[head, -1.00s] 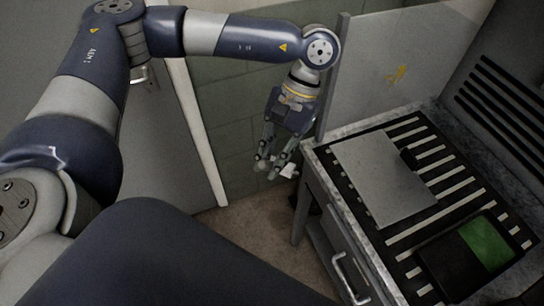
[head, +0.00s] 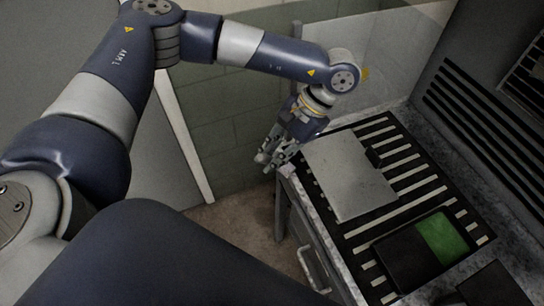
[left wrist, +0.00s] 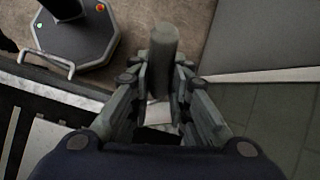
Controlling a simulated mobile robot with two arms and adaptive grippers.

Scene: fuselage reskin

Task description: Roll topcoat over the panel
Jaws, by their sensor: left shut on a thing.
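The panel (head: 350,176) is a flat grey plate lying on the slatted bench top in the head view. A dark tray (head: 405,258) with a green area (head: 441,237) lies on the same bench, nearer me and to the right. My left gripper (head: 274,157) is by the bench's left corner, left of the panel and apart from it. In the left wrist view, the left gripper (left wrist: 165,88) is shut on a grey cylindrical thing (left wrist: 164,46), perhaps the roller's handle. A pale piece shows below it between the fingers; the rest is hidden. My right gripper is not in view.
The bench (head: 292,186) has a metal rim, dark slats and a drawer handle (head: 313,268) on its front. A pale upright board stands behind the bench, and a louvred grey cabinet (head: 480,125) at the right.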

